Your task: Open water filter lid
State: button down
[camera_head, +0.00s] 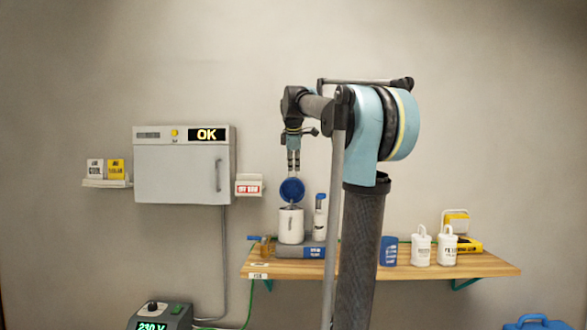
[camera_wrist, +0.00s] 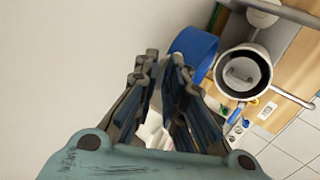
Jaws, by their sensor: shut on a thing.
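The water filter (camera_head: 291,226) is a white canister on the wooden shelf in the head view. Its blue lid (camera_head: 292,190) stands raised and tilted above the rim, showing its round face. In the wrist view the filter's mouth (camera_wrist: 243,74) is open, with a dark inside and something pale in it. The lid (camera_wrist: 196,48) is beside the mouth, to its left. My gripper (camera_head: 293,173) points down above the lid and is shut on it. The fingers also show in the wrist view (camera_wrist: 168,72); the exact contact is hard to see.
A bottle with a blue cap (camera_head: 320,217) stands close to the filter's right. Several white and blue containers (camera_head: 421,247) stand further right on the shelf (camera_head: 480,268). A white wall cabinet (camera_head: 182,165) hangs at the left. The wall above the shelf is clear.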

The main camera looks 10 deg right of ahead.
jog(key=shift+s+a, duration=0.15)
jog(key=shift+s, duration=1)
jog(key=shift+f, duration=0.1)
jog(key=c, duration=1.7)
grip_release()
jog(key=shift+w+f, duration=0.1)
jog(key=shift+w, duration=0.05)
jog(key=v, duration=1.2)
